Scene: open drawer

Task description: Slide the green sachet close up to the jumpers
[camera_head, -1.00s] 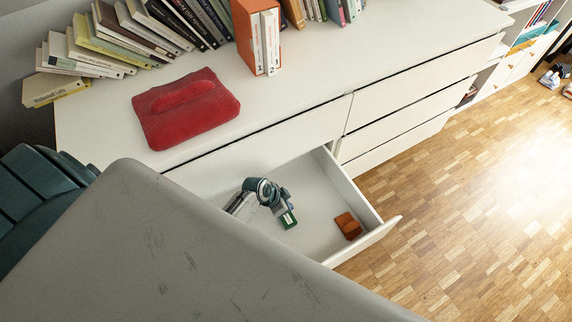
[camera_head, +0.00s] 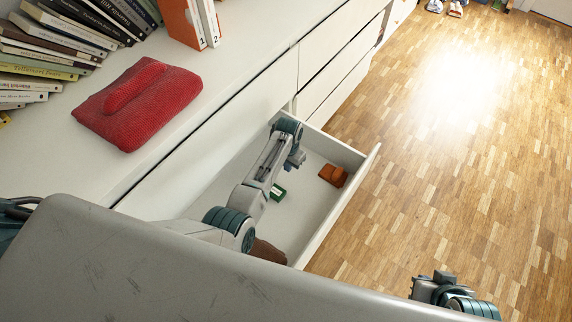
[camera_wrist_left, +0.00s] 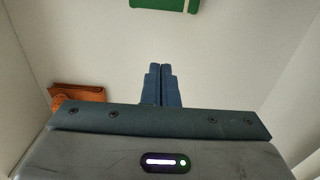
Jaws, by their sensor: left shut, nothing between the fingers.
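The green sachet (camera_head: 278,193), with a white label, lies on the drawer floor. It also shows at the top edge of the left wrist view (camera_wrist_left: 165,4), cut off. My left gripper (camera_head: 295,160) is down in the drawer beside the sachet, apart from it. In the left wrist view its blue fingertips (camera_wrist_left: 161,70) are shut and empty.
The open drawer (camera_head: 335,222) has walls around the arm. A brown thing (camera_head: 268,254) lies partly hidden at its near end. A red knitted item (camera_head: 138,103) and books (camera_head: 60,45) are on the dresser top. Bare drawer floor lies between sachet and orange-brown item.

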